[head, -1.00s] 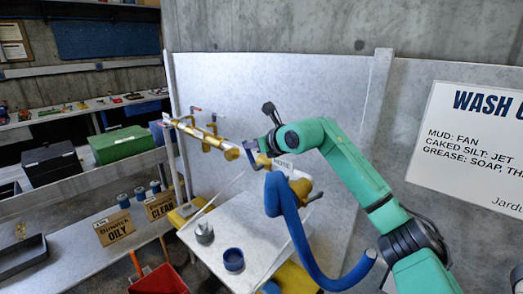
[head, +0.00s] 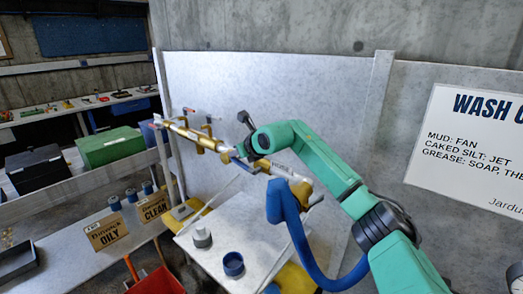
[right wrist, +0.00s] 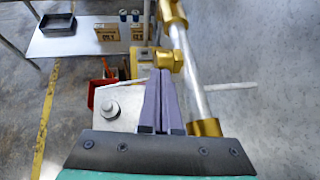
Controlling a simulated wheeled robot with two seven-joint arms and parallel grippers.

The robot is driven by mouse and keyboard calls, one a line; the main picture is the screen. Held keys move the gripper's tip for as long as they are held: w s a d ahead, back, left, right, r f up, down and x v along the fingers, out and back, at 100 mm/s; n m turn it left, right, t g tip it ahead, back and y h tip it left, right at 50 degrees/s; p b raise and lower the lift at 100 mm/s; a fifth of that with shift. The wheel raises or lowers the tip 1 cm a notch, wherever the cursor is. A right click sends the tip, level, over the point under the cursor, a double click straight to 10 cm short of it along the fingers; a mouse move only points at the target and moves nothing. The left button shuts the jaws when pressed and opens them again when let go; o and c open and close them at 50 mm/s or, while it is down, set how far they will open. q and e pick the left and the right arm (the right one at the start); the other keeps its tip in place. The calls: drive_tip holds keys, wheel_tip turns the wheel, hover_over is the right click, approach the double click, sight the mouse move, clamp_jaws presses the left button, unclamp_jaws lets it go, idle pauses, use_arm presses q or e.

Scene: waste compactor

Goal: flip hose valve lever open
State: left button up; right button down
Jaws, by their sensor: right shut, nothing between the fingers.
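A brass and grey pipe run (head: 206,138) with red-tipped levers crosses above the white bench. A HOSE label (head: 283,167) sits near its right end, by the brass fitting (head: 301,190) where the blue hose (head: 292,215) hangs. A small grey handle-like piece (head: 315,199) sticks out there; I cannot tell whether it is the hose valve lever. My right gripper (head: 238,164) is shut and empty, close by the pipe left of the label. In the right wrist view its fingertips (right wrist: 160,73) overlap a brass fitting (right wrist: 168,58); contact is unclear. My left gripper is out of view.
A blue cup (head: 233,263) and a grey knob-topped piece (head: 202,238) stand on the white bench (head: 205,262). OILY (head: 107,233) and CLEAN (head: 152,207) boxes stand on the left shelf. A red bin (head: 158,281) is below. A grey panel (head: 290,90) stands behind the pipe.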

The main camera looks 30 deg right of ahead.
drive_tip(key=shift+w+a+f+g+h+p, duration=0.2)
drive_tip(key=shift+f+g+h+p, duration=0.1)
drive_tip(key=shift+g+p, duration=0.45)
drive_tip(key=shift+f, duration=0.3)
drive_tip(key=shift+d, duration=0.1)
drive_tip(key=shift+s+r, duration=0.2)
drive_tip(key=shift+r, duration=0.05)
drive_tip(key=b+v, duration=0.5)
drive_tip(key=v, duration=0.9)
drive_tip(key=shift+w, duration=0.15)
